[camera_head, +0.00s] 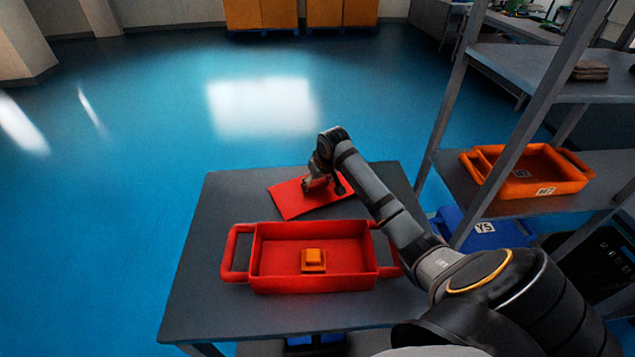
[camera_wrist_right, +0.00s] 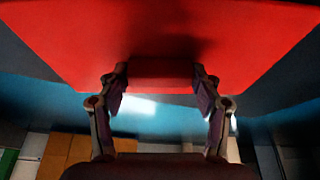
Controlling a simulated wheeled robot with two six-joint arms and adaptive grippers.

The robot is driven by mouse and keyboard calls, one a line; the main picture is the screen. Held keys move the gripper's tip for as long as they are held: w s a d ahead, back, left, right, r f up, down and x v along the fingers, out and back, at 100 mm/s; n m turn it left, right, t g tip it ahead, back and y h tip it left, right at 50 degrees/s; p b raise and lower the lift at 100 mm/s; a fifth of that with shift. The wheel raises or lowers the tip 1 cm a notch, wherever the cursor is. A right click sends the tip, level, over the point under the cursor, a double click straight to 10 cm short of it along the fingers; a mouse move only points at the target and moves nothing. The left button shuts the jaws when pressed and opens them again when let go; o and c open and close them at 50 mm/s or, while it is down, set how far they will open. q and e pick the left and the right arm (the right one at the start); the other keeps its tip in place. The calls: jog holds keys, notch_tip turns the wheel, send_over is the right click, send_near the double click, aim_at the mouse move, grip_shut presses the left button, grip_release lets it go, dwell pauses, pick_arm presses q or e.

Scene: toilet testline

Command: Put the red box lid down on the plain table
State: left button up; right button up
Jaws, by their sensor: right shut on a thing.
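The red box lid (camera_head: 293,200) is a flat red panel at the far side of the grey table (camera_head: 195,290), turned at an angle behind the red box. My right gripper (camera_head: 318,184) is over the lid and shut on it; in the right wrist view the fingers (camera_wrist_right: 160,85) close on a red grip block on the lid (camera_wrist_right: 160,30). The lid is on or just above the table; I cannot tell which. The open red box (camera_head: 262,282) stands at the table's near middle with an orange piece (camera_head: 313,260) inside. My left gripper is not in view.
A grey shelf rack (camera_head: 500,125) stands to the right with an orange bin (camera_head: 540,188) on it and a blue bin (camera_head: 480,232) lower down. The table's left side is bare. Blue floor lies beyond, with orange cabinets at the back.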

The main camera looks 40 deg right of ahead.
jog(key=o, duration=1.2)
jog(key=v, duration=1.2)
jog(key=shift+a, duration=0.1)
